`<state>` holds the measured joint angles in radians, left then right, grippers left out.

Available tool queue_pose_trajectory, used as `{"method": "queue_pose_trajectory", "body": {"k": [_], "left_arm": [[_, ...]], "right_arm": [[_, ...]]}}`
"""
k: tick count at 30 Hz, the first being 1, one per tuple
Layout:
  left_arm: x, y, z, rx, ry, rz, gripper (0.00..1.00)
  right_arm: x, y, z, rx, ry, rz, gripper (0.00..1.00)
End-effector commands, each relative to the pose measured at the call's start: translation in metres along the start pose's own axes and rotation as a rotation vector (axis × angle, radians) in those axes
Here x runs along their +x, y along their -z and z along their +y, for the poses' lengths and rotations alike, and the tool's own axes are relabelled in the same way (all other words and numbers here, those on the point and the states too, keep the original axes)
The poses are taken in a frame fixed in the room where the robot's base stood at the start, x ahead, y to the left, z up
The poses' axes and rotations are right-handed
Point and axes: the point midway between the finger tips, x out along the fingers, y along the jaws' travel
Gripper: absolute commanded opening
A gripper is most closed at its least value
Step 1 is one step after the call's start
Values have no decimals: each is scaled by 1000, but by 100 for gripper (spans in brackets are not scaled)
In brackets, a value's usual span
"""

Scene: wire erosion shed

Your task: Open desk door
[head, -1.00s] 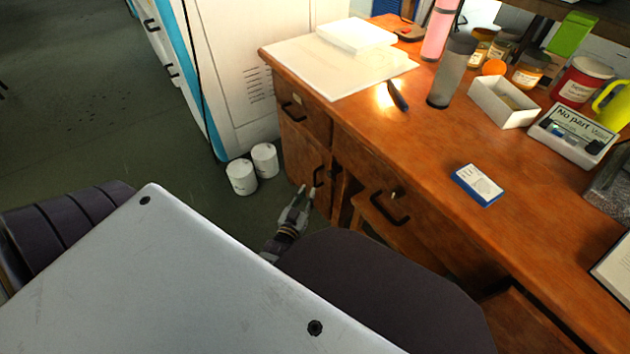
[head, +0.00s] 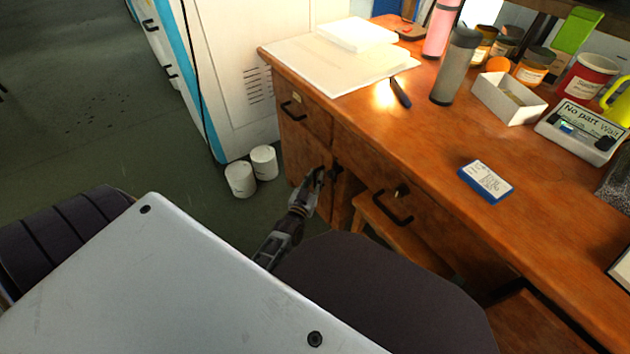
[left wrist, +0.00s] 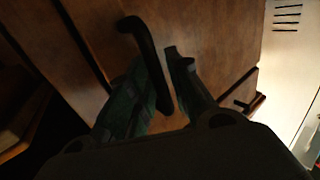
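The wooden desk (head: 440,130) has a cabinet door (head: 303,157) low in its left pedestal, below a drawer. The door looks shut. Its dark bar handle (left wrist: 148,55) shows in the left wrist view; in the head view it is mostly hidden by my gripper. My left gripper (head: 316,178) is at the handle. In the left wrist view, the handle runs between the two fingers (left wrist: 158,75), close to the left finger. A narrow gap shows between the handle and the right finger, so the fingers look open around it. My right gripper is not in view.
Two white cylinders (head: 251,171) stand on the floor left of the pedestal, beside a white cabinet (head: 235,75). A drawer handle (head: 293,109) sits above the door, and another drawer handle (head: 393,207) is to the right. A wooden stool (head: 405,235) is under the desk.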

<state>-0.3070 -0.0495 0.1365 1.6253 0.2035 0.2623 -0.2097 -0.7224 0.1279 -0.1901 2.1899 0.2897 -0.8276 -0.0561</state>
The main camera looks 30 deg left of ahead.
Motion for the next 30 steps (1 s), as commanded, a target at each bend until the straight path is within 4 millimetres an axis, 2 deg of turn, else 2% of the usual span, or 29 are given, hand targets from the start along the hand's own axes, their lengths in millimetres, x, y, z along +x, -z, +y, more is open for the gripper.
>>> {"method": "queue_pose_trajectory", "body": {"k": [7, 12, 30], "left_arm": [[0, 0, 0, 1, 0, -1, 20], [0, 0, 0, 1, 0, -1, 0], [-5, 0, -3, 4, -9, -2, 0]], "right_arm": [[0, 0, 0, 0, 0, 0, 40], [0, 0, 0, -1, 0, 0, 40], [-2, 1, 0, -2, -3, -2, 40]]}}
